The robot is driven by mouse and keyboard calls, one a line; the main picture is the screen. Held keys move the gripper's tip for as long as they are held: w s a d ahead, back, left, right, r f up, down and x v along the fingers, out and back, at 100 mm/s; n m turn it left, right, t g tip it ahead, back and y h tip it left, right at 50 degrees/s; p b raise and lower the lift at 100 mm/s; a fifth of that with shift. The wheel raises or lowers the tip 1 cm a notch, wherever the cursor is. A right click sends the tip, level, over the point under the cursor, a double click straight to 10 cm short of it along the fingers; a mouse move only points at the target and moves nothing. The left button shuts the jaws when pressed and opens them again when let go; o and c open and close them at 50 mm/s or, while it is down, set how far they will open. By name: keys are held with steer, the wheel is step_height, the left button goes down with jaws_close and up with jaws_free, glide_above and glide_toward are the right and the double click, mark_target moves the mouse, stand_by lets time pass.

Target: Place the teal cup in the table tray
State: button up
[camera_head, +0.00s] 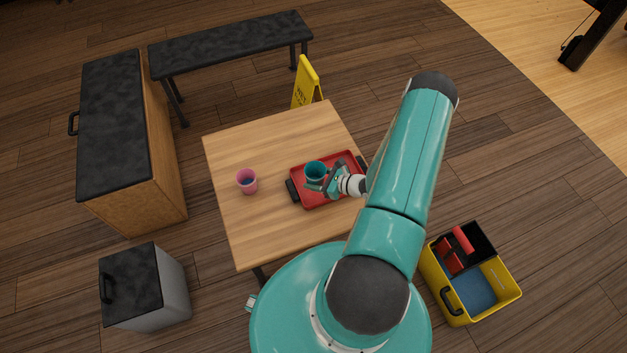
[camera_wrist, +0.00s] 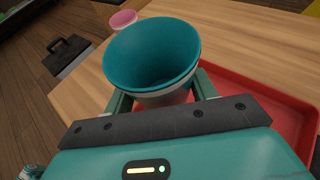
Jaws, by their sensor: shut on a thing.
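The teal cup (camera_head: 315,171) is upright between the fingers of my gripper (camera_head: 327,184), which is shut on it. In the head view the cup shows over the left part of the red table tray (camera_head: 320,202). In the wrist view the cup (camera_wrist: 152,58) is large and close, with its open top showing and a finger on each side. The red tray (camera_wrist: 270,112) lies behind and to the right there. I cannot tell whether the cup's base touches the tray, as its underside is hidden.
A pink cup (camera_head: 247,181) stands on the wooden table (camera_head: 270,128), left of the tray. A yellow wet-floor sign (camera_head: 306,84) is behind the table. A black bench (camera_head: 230,45), a wooden cabinet (camera_head: 125,125), a grey bin (camera_head: 145,287) and a yellow toolbox (camera_head: 470,275) stand around on the floor.

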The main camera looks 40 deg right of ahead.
steer(key=w+f, duration=0.1)
steer(key=f, duration=0.1)
steer(key=w+d+f, duration=0.1)
steer(key=w+f, duration=0.1)
steer(key=shift+w+d+f, duration=0.1)
steer(key=shift+d+f, duration=0.05)
steer(key=shift+f, duration=0.05)
steer(key=shift+w+d+f, duration=0.1)
steer(key=shift+w+f, duration=0.05)
steer(key=shift+f, duration=0.75)
steer(key=shift+w+f, duration=0.1)
steer(key=shift+f, duration=0.75)
steer(key=shift+f, duration=0.2)
steer(key=o, duration=1)
